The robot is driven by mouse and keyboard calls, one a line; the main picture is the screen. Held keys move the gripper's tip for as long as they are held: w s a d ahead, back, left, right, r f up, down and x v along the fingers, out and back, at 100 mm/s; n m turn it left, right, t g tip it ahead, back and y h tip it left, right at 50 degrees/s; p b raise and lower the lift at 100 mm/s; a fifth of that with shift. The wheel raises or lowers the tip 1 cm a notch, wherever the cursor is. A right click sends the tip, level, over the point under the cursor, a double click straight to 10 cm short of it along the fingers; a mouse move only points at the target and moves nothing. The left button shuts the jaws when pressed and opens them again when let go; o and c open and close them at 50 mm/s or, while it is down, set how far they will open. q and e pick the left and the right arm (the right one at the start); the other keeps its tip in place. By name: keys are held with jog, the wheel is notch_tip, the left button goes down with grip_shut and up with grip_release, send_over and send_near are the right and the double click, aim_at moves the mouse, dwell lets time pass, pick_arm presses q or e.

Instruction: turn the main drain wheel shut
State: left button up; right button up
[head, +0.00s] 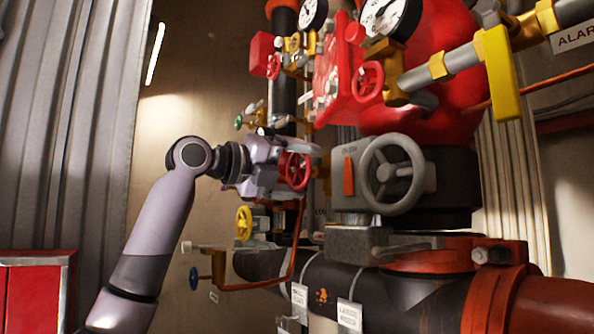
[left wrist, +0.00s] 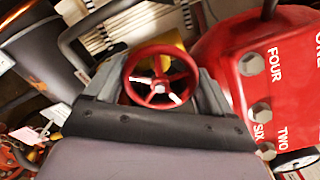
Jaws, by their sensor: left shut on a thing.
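A small red handwheel (head: 297,171) sits at the end of my left gripper (head: 284,160) in the head view. In the left wrist view, the red wheel (left wrist: 160,88) lies between the two grey fingers of that gripper (left wrist: 163,85), which is shut on its rim. Its spokes and hub show face-on, with something yellow partly hidden behind it. I cannot read a label that names this wheel as the main drain. My right gripper is not in view.
A large grey handwheel (head: 386,174) stands just right of the gripper. Another red wheel (head: 367,82) is above, and a yellow wheel (head: 243,223) and a blue wheel (head: 194,278) are below. A red bolted housing (left wrist: 264,80) is close at right in the wrist view.

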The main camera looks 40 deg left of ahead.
pick_arm(q)
jog(key=shift+f, duration=0.1)
jog(key=o, duration=0.9)
jog(key=shift+w+d, duration=0.1)
jog(key=shift+b+v, duration=0.9)
jog(key=shift+v, duration=2.7)
